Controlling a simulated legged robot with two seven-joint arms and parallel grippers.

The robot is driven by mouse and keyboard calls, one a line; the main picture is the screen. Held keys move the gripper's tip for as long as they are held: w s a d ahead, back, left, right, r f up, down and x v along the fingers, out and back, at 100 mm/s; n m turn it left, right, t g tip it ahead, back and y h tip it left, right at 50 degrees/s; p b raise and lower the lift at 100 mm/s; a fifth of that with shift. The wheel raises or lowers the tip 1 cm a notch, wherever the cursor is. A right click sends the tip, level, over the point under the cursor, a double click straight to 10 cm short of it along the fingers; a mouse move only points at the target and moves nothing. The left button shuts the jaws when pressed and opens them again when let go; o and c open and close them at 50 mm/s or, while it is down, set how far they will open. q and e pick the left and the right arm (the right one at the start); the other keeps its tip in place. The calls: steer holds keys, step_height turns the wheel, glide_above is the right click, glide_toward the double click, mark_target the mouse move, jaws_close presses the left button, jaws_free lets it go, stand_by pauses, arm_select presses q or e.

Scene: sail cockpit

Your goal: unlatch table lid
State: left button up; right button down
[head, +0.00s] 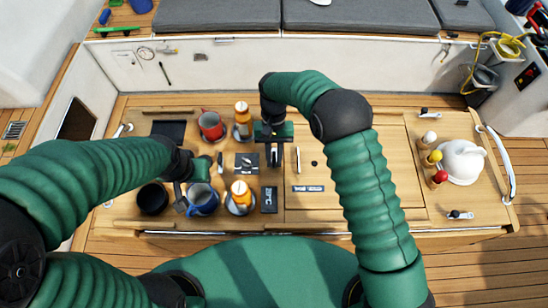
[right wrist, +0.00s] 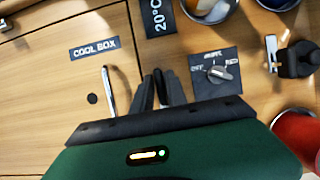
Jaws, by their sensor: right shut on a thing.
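The wooden table lid (head: 340,140) carries a COOL BOX label, which the right wrist view shows on the lid (right wrist: 95,48). A slim metal handle (right wrist: 108,92) stands on the lid beside my fingers. My right gripper (head: 274,158) points down at the lid's left seam; its fingers (right wrist: 160,90) are close together on a small part, seemingly the latch, mostly hidden between them. My left gripper (head: 186,190) is over the table's left part by the blue mug; its finger state is unclear.
A red mug (head: 211,127), a blue mug (head: 203,203), orange-capped bottles (head: 241,193) and a dial panel (head: 246,163) crowd the left part. The lid top is mostly clear.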

steer(key=shift+w, duration=0.2)
steer(key=c, duration=1.6)
jaws_free()
arm_select(q)
steer(key=shift+w+f, duration=0.1)
steer(key=shift+w, duration=0.2)
arm_select(e)
steer(key=shift+o, duration=0.7)
steer(key=shift+w, duration=0.1)
steer(key=shift+a, duration=0.1)
